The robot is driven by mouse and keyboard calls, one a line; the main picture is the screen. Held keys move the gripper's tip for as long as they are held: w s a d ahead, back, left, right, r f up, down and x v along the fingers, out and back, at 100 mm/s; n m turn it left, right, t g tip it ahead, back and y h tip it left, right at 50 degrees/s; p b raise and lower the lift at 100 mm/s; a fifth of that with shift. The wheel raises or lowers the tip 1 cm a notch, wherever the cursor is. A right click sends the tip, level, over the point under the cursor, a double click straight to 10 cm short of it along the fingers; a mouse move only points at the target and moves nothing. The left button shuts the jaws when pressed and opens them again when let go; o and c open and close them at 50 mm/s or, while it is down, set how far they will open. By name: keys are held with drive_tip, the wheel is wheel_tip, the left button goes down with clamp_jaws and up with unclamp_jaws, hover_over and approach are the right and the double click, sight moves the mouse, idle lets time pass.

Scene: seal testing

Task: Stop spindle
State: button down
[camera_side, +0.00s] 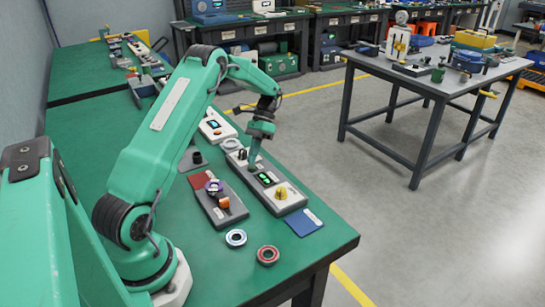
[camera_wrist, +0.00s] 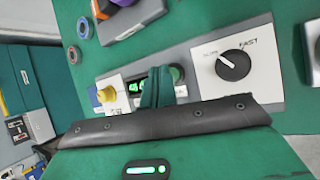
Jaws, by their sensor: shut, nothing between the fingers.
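A long grey control panel (camera_side: 253,177) lies on the green bench. It carries a black speed dial on a white plate, green-lit controls (camera_side: 265,178) in the middle and a yellow knob (camera_side: 281,192) on a white plate. In the wrist view the dial (camera_wrist: 235,65) is marked SLOW and FAST, and the yellow knob (camera_wrist: 105,94) shows at the left. My gripper (camera_side: 250,166) is shut and empty, pointing down at the panel's middle section. In the wrist view my fingers (camera_wrist: 158,84) partly hide the green-lit controls. I cannot tell whether the tips touch the panel.
A grey fixture (camera_side: 219,203) with purple and orange parts lies left of the panel. A blue-white ring (camera_side: 236,238) and a dark red ring (camera_side: 268,255) lie near the front. A blue card (camera_side: 303,222) is at the right, near the bench edge. The front right corner is clear.

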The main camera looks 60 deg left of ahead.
sight(254, 166)
drive_tip(key=shift+f, duration=0.8)
idle(0.9)
drive_tip(key=shift+r, duration=0.8)
drive_tip(key=shift+r, duration=0.1)
drive_tip(key=shift+r, duration=2.45)
drive_tip(key=shift+d, duration=0.1)
